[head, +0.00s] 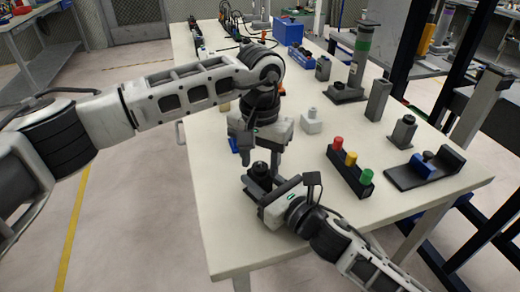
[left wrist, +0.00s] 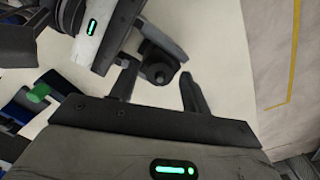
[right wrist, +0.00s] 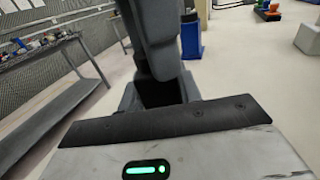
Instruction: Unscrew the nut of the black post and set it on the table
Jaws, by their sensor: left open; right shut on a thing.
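The black post (head: 258,184) stands near the table's front left edge with a dark nut (head: 260,168) on its top. In the left wrist view the round nut (left wrist: 160,73) shows from above, between my open fingers. My left gripper (head: 259,155) points down over the post, its fingers apart and not visibly touching the nut. My right gripper (head: 270,197) comes in low from the right and is shut on the post's dark lower body. The right wrist view shows dark finger and post parts (right wrist: 158,92) close up; the nut is not clear there.
A black rack (head: 350,178) with red, yellow and green caps stands to the right. Beyond it is a black bracket (head: 440,168) with a blue block. A white block (head: 311,124) and grey posts (head: 378,99) stand further back. The table's front (head: 300,235) is mostly clear.

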